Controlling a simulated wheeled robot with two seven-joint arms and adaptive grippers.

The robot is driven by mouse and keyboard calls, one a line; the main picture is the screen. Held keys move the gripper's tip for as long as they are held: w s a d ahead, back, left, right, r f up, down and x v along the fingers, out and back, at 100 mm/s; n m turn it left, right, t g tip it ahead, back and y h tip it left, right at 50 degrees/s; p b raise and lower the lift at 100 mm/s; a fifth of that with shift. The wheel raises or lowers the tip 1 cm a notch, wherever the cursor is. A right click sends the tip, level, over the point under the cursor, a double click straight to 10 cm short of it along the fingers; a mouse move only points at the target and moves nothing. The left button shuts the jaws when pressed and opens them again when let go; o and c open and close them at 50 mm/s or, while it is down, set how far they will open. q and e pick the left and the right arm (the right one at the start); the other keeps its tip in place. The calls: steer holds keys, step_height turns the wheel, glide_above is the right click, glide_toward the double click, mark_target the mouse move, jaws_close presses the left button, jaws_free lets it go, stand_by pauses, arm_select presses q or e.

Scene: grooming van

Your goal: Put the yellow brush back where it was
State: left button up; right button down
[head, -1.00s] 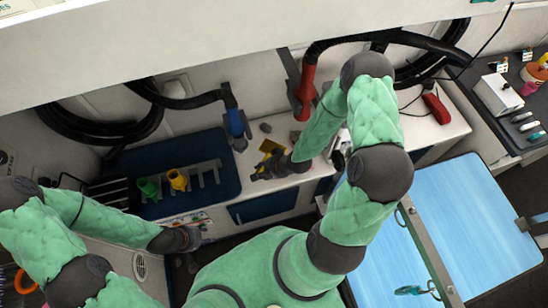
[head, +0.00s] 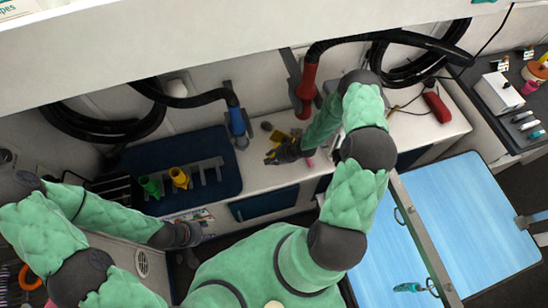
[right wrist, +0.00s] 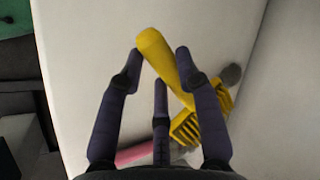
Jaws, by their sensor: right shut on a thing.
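The yellow brush (head: 279,138) is at the pale counter, beside my right gripper (head: 272,159). In the right wrist view, the brush (right wrist: 158,50) has a smooth rounded handle running between the dark fingers of my right gripper (right wrist: 160,80), which is shut on it. Its slotted yellow head (right wrist: 186,128) is lower down, partly hidden behind a finger. I cannot tell whether the brush touches the counter. My left gripper (head: 192,235) is low at the left, apart from the brush, and its finger opening is not clear.
A pink item (head: 309,162) and a small grey item (head: 266,126) lie on the counter (head: 262,181) near the brush. A dark blue mat (head: 222,148) with a rack and green (head: 150,187) and yellow (head: 179,178) nozzles is to the left. Blue (head: 237,121) and red (head: 305,90) hose ends hang behind.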

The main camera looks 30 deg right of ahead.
steer(key=shift+d+f, duration=0.1)
steer(key=shift+f, duration=0.35)
steer(key=shift+f+b, duration=0.4)
steer(key=c, duration=0.9)
jaws_free()
steer(key=shift+o, duration=0.2)
steer(key=shift+r, duration=0.15)
